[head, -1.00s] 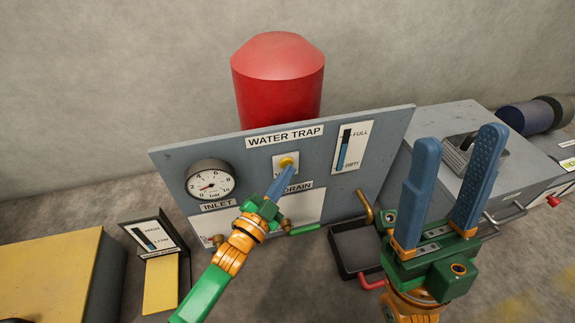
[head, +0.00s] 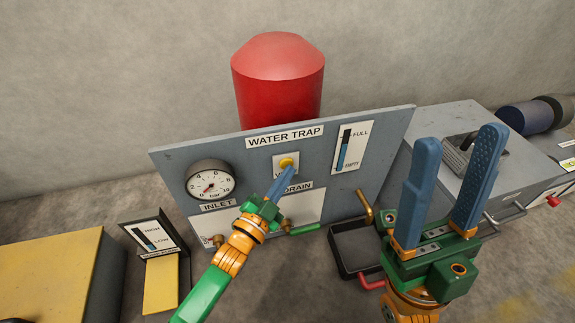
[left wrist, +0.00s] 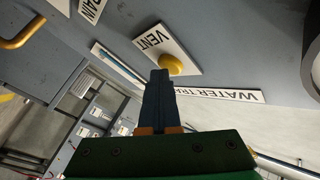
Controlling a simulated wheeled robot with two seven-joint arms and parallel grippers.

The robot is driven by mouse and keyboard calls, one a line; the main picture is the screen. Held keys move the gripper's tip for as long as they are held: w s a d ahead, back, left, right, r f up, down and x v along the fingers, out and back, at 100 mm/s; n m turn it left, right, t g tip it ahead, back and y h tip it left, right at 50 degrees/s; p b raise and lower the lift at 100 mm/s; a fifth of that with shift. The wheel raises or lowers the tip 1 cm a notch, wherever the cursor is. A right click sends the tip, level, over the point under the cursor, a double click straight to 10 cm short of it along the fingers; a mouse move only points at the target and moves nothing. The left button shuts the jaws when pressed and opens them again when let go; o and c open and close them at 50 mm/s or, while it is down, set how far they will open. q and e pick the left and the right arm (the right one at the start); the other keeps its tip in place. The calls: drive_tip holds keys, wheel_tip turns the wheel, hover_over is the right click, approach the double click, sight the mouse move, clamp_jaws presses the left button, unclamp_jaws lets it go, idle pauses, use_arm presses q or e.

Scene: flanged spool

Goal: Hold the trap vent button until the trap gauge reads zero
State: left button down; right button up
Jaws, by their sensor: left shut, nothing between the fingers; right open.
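The yellow vent button (head: 288,162) sits on a white plate on the grey WATER TRAP panel (head: 235,155). It also shows in the left wrist view (left wrist: 170,64). My left gripper (head: 287,171) is shut and empty, its fingertips at the button's lower edge; I cannot tell how far the button is pressed. The round trap gauge (head: 210,180), marked in bar, is on the panel's left above the INLET label. Its needle points to the lower left, near the low end of the scale. My right gripper (head: 452,185) is open and empty, in front of the panel's right side.
A red tank (head: 278,80) stands behind the panel. A FULL/EMPTY level strip (head: 352,148) is right of the button. A dark drain tray (head: 345,250) and brass pipe (head: 364,206) are below right. A yellow box (head: 50,275) stands at the lower left.

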use_arm(q)
drive_tip(key=shift+s+d+p, duration=0.25)
drive_tip(key=shift+s+p, duration=0.2)
drive_tip(key=shift+s, duration=0.35)
drive_tip(key=shift+s+d+p, duration=0.25)
drive_tip(key=shift+s+p, duration=0.1)
drive_tip(key=shift+s, duration=0.45)
drive_tip(key=shift+s+d+p, duration=0.3)
drive_tip(key=shift+s+p, duration=0.1)
drive_tip(key=shift+s, duration=0.4)
drive_tip(key=shift+s+d+p, duration=0.25)
drive_tip(key=shift+s+p, duration=0.1)
drive_tip(key=shift+s, duration=0.45)
